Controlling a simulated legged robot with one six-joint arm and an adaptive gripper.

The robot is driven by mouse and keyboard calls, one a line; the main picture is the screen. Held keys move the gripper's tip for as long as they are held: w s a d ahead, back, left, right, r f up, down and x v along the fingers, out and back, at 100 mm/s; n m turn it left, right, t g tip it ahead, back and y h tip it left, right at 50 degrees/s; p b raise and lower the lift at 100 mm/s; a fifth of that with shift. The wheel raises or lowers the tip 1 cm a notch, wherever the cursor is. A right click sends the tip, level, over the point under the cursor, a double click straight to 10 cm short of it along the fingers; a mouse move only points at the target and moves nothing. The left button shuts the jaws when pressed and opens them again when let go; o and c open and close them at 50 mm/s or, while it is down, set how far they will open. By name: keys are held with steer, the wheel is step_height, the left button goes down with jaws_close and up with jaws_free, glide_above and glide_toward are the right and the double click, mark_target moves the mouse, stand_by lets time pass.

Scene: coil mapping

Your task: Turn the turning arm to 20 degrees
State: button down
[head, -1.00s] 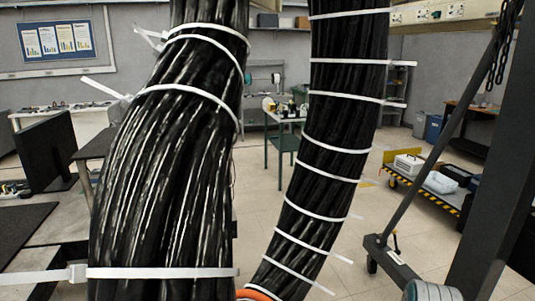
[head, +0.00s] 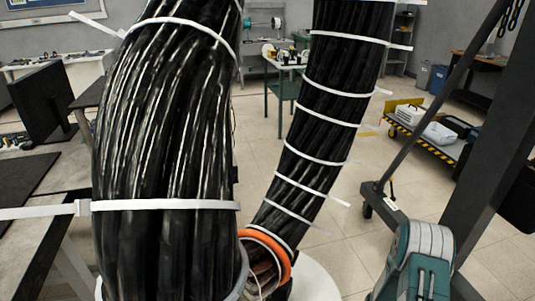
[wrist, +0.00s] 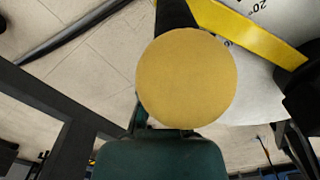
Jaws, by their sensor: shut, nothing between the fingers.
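In the wrist view, the turning arm is a flat yellow bar (wrist: 262,38) crossing the upper right over a white dial plate (wrist: 258,95). A printed "20°" mark shows at the dial's top edge, beside the bar. A round ochre-yellow disc (wrist: 187,78) fills the middle and hides part of the bar and dial; I cannot tell what it is fixed to. The dark green body of my gripper (wrist: 160,150) shows below the disc. The fingers are shut and hold nothing; their tips are hidden. In the head view, a white round plate (head: 322,277) shows at the bottom, partly hidden.
In the head view, two thick black cable bundles (head: 165,120) with white ties stand in front, and an orange ring (head: 280,250) circles the right one. A dark steel frame (head: 490,180) stands at the right. A cart (head: 425,130) and clear floor lie behind.

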steer(key=shift+s+a, duration=0.35)
steer(key=shift+s, duration=0.35)
steer(key=shift+s+a, duration=0.35)
steer(key=shift+s, duration=0.25)
steer(key=shift+s+a, duration=0.35)
steer(key=shift+s, duration=0.2)
steer(key=shift+s, duration=0.15)
steer(key=shift+w+d+r, duration=0.1)
steer(key=shift+w+r, duration=0.05)
steer(key=shift+r, duration=1.85)
steer(key=shift+w+d+r, duration=0.15)
steer(key=shift+w+r, duration=0.05)
steer(key=shift+r, duration=1.8)
steer(key=shift+w+d+r, duration=0.1)
steer(key=shift+w+r, duration=0.05)
steer(key=shift+r, duration=1.85)
